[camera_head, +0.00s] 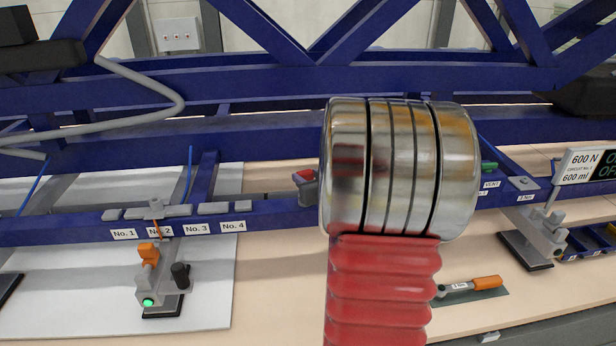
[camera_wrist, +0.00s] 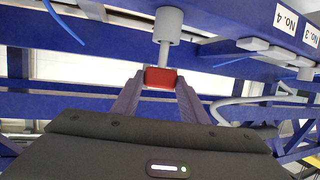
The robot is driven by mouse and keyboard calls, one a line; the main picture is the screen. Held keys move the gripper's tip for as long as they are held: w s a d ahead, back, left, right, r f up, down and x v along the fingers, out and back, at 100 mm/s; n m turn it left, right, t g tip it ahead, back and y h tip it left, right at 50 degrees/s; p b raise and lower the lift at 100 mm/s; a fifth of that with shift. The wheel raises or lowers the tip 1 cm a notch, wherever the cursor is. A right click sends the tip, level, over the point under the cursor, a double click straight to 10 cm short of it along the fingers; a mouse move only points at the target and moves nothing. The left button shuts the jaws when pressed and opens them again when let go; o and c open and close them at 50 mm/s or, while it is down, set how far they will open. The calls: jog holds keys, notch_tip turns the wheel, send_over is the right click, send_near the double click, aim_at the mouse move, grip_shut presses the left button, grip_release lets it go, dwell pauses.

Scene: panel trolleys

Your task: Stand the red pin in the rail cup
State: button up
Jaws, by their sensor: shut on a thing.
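In the wrist view, my gripper (camera_wrist: 160,84) is shut on the red pin (camera_wrist: 160,77), whose red part shows between the fingertips. A grey stem and a wider grey cylinder (camera_wrist: 168,24) line up just beyond the red part. I cannot tell whether they belong to the pin or to a cup. The blue rail (camera_head: 75,230) crosses the head view, with grey pieces above labels No. 1 to No. 4. A small red piece (camera_head: 304,176) on a grey part shows right of No. 4, partly hidden; I cannot tell whether it is the held pin.
My arm hides the middle of the head view. An orange-handled device (camera_head: 148,254) stands before the rail near No. 2. An orange-handled tool (camera_head: 486,283) lies on the bench at right. A display (camera_head: 588,164) stands far right. Blue truss beams (camera_head: 290,82) cross above the rail.

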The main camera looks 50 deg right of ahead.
jog(key=shift+f, duration=1.25)
jog(key=o, duration=1.2)
jog(key=shift+v, duration=6.85)
jog(key=shift+w, duration=0.1)
